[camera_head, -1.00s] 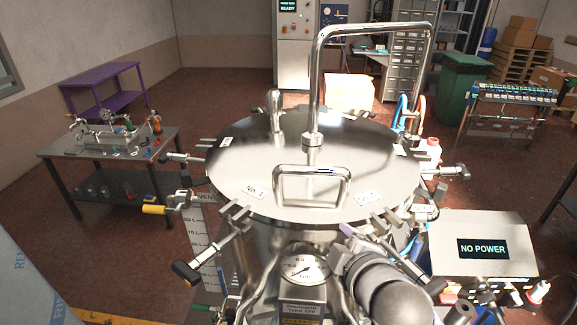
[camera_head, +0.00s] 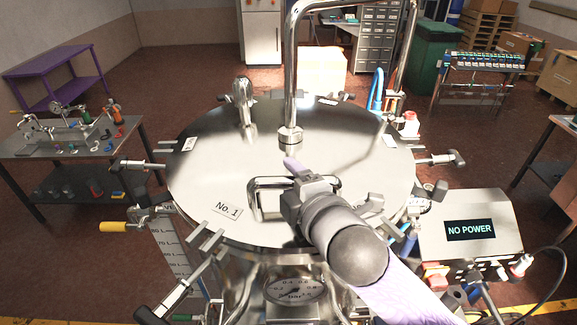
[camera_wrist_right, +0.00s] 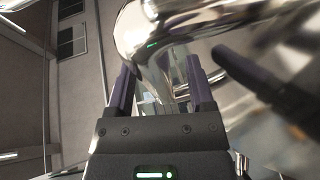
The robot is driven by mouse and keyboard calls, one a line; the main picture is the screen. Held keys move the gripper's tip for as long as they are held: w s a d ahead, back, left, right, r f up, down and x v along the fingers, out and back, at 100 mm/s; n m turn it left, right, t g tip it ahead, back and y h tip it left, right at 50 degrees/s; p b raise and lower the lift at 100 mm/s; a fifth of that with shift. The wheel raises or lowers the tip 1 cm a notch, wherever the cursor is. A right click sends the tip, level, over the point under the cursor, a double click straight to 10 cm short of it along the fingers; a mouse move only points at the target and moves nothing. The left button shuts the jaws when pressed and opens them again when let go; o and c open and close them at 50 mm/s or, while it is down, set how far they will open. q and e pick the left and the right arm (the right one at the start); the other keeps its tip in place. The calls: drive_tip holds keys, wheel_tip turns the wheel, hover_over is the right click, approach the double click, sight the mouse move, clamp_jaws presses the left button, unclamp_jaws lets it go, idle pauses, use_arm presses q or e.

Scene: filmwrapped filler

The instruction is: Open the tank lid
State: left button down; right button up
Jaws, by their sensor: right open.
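The tank lid (camera_head: 215,160) is a round, shiny steel disc lying flat on the steel tank, with a "No. 1" label near its front. A bent-tube lid handle (camera_head: 256,186) stands on its front part. My right gripper (camera_head: 291,166) reaches over the front of the lid at the handle and partly hides it. In the right wrist view its two dark fingers (camera_wrist_right: 161,88) are apart, with shiny metal tube showing between and beyond them. I cannot tell whether they touch it. My left gripper is not in view.
Clamp bolts stick out around the lid, some swung outward, including a front-left one (camera_head: 178,290). A tall bent pipe (camera_head: 290,75) rises from the lid. A "NO POWER" box (camera_head: 470,232) stands at right. A workbench (camera_head: 85,146) stands at left.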

drive_tip(key=shift+s, duration=0.1)
drive_tip(key=shift+c, duration=0.8)
clamp_jaws()
idle(0.5)
